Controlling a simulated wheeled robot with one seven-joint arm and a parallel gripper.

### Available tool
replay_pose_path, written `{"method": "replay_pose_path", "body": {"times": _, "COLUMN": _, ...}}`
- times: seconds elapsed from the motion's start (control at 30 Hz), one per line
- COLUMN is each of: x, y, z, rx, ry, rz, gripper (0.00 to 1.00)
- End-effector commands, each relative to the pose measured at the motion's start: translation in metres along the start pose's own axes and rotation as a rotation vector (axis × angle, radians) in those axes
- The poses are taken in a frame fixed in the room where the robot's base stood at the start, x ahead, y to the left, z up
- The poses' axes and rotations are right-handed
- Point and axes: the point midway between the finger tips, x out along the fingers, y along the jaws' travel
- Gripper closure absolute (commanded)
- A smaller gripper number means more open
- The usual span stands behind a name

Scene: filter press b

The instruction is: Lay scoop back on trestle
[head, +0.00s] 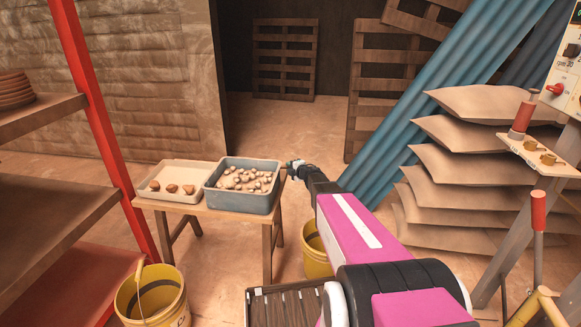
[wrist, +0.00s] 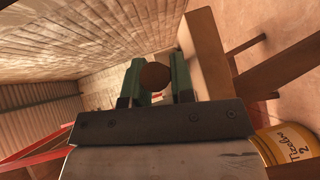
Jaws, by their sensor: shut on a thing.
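The trestle (head: 205,208) is a small wooden table left of centre in the head view. Its wooden edge and a leg also show on the right of the wrist view (wrist: 209,62). My gripper (head: 289,165) is at the right end of the trestle, close beside the grey tub. In the wrist view its green fingers are shut on a round brown end (wrist: 154,76), which looks like the end of the scoop's handle. The rest of the scoop is hidden in both views. I cannot tell whether it touches the trestle.
A grey tub (head: 240,204) of lumps and a pale tray (head: 160,194) with a few lumps fill most of the trestle top. Yellow buckets (head: 152,302) (head: 316,262) stand on the floor. A red-posted shelf (head: 95,120) is left; stacked sacks (head: 470,185) are right.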

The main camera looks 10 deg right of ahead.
Motion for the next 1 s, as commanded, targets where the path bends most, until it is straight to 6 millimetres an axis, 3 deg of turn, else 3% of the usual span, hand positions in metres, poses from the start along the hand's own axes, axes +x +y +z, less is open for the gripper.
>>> {"method": "replay_pose_path", "body": {"times": 0.17, "x": 0.000, "y": 0.000, "z": 0.000, "rx": 0.001, "ry": 0.000, "rz": 0.001, "gripper": 1.00}}
{"method": "replay_pose_path", "body": {"times": 0.2, "x": 0.000, "y": 0.000, "z": 0.000, "rx": 0.001, "ry": 0.000, "rz": 0.001, "gripper": 0.74}}
{"method": "replay_pose_path", "body": {"times": 0.3, "x": 0.000, "y": 0.000, "z": 0.000, "rx": 0.001, "ry": 0.000, "rz": 0.001, "gripper": 0.47}}
{"method": "replay_pose_path", "body": {"times": 0.67, "x": -0.003, "y": 0.000, "z": 0.000, "rx": -0.001, "ry": 0.000, "rz": -0.001, "gripper": 0.47}}
{"method": "replay_pose_path", "body": {"times": 0.87, "x": -0.022, "y": 0.000, "z": -0.001, "rx": 0.000, "ry": -0.001, "rz": -0.001, "gripper": 0.47}}
{"method": "replay_pose_path", "body": {"times": 1.0, "x": -0.046, "y": 0.000, "z": -0.002, "rx": 0.000, "ry": -0.001, "rz": -0.001, "gripper": 0.47}}
